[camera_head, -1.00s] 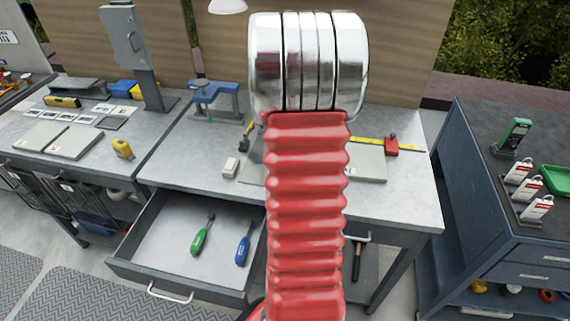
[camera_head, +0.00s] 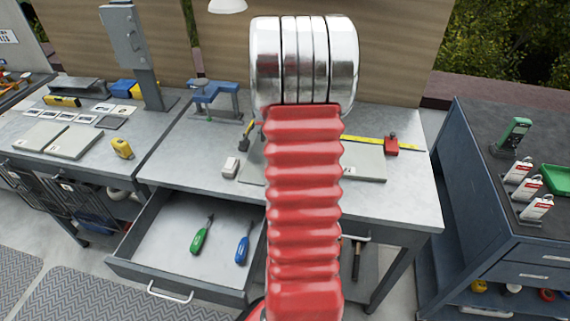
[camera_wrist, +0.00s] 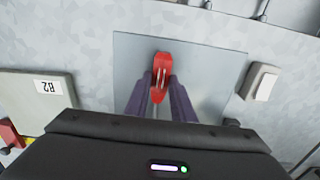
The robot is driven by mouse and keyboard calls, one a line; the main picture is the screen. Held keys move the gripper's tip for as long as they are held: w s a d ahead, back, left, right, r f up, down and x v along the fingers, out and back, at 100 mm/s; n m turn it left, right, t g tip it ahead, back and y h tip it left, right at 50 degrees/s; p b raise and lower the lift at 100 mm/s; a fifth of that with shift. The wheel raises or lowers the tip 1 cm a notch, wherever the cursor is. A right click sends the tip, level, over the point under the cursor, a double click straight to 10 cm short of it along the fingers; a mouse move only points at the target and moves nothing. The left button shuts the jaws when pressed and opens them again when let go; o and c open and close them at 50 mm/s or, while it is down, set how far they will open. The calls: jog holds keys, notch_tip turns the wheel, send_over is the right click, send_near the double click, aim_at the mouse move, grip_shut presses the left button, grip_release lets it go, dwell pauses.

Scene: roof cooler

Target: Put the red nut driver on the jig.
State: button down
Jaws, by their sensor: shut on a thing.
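My gripper (camera_wrist: 161,88) has its two dark fingers shut on a red piece (camera_wrist: 162,66), which appears to be the red nut driver's handle. It is held above a grey plate (camera_wrist: 208,62) on the workbench; I cannot tell the gap. In the head view my red arm hides the gripper, the driver and most of that plate. A blue bracket on grey legs (camera_head: 213,90) stands at the bench's back left. No label marks the jig, so I cannot tell whether the plate or bracket is it.
An open drawer (camera_head: 150,250) holds a green driver (camera_head: 202,236) and a blue driver (camera_head: 243,246). A white box (camera_head: 230,167) sits left of my arm. A plate marked B2 (camera_wrist: 50,100) and a red block (camera_head: 391,146) on a yellow strip lie to the right in the head view.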

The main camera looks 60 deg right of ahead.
jog(key=c, duration=1.5)
grip_release()
notch_tip(320, 180, up, 12)
jog(key=shift+r, duration=0.1)
